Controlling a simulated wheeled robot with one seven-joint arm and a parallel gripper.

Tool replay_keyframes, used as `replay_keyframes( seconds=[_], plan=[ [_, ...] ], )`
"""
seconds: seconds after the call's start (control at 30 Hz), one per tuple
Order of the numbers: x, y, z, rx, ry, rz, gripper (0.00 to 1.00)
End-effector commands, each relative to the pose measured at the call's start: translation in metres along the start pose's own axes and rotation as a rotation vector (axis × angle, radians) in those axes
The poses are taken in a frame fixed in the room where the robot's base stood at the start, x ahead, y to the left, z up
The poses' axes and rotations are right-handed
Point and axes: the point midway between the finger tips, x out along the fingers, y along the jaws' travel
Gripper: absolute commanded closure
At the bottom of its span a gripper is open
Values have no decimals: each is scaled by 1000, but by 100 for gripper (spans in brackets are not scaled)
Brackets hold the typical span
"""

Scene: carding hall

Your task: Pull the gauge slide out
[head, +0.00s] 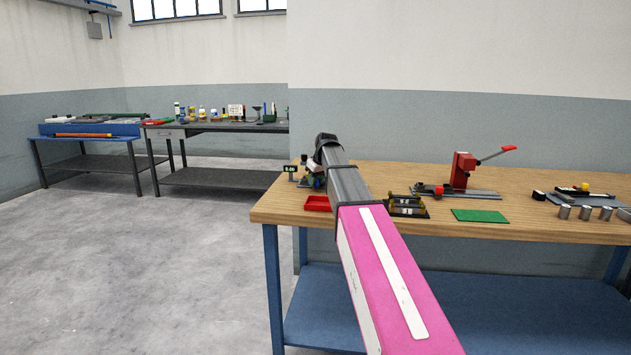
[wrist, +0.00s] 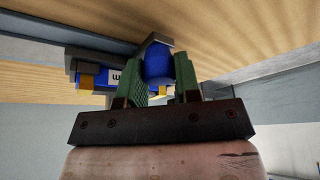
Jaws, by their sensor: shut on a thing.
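In the wrist view, my gripper (wrist: 160,88) has its two green fingers on either side of a rounded blue knob (wrist: 158,62), and it is shut on it. The knob sits against a grey metal piece beside a blue body with a white label (wrist: 113,77) and yellowish blocks, which looks like the gauge slide's assembly. How far the slide stands out cannot be told. In the head view, my gripper (head: 318,181) is low at the left end of the wooden bench, mostly hidden behind my arm, and the gauge is hidden there too.
The wooden bench (head: 570,232) also holds a red tray (head: 317,203), a black fixture (head: 407,207), a green mat (head: 479,216), a red lever press (head: 463,170) and several metal cylinders (head: 585,213). The floor to the left is clear.

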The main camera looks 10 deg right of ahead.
Motion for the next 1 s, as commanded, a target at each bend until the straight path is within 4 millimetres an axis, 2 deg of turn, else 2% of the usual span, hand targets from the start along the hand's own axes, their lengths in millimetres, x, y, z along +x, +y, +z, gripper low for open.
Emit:
replay_keyframes(
  seconds=[0.53,0.7,1.0],
  plan=[
    [-30,78,72,3,0,2,100],
    [-34,86,80,0,0,1,100],
    [-34,88,82,0,-2,5,100]
  ],
)
